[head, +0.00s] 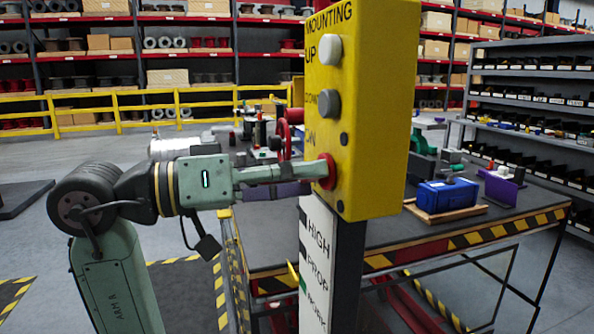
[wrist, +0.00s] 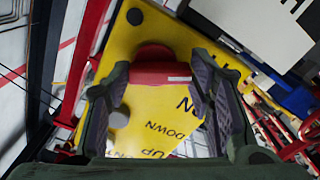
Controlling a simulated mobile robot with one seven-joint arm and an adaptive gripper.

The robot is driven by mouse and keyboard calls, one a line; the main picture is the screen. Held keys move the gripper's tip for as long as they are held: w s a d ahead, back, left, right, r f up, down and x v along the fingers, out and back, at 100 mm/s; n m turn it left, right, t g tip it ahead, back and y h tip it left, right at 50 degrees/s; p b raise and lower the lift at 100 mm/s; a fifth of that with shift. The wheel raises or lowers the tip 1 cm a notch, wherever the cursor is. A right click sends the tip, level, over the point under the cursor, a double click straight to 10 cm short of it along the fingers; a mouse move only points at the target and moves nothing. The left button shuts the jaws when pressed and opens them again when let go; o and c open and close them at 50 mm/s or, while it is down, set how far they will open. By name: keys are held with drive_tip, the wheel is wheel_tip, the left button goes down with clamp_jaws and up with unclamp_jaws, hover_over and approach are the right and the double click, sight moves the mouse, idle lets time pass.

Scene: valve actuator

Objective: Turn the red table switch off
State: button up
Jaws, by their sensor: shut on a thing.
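The red switch (head: 327,172) is a round knob low on the left face of a yellow control box (head: 365,110). In the wrist view the red switch (wrist: 153,73) lies between the two finger pads. My gripper (head: 312,172) reaches in from the left, level with the switch, its fingertips at the knob. In the wrist view my gripper (wrist: 157,82) has a finger on each side of the red switch and is shut on it. The fingers hide part of the knob's sides.
A white button (head: 330,49) and a grey button (head: 329,103) sit above the switch on the box. The box stands on a post with a white label strip (head: 316,255). Behind is a workbench (head: 460,232) with a blue box (head: 448,194). Shelving fills the background.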

drive_tip(key=shift+n, duration=1.3)
drive_tip(key=o, duration=1.2)
drive_tip(key=shift+c, duration=0.2)
drive_tip(key=shift+s+a, duration=0.1)
drive_tip(key=v, duration=1.1)
drive_tip(key=shift+a, duration=0.35)
drive_tip(key=shift+s, duration=0.15)
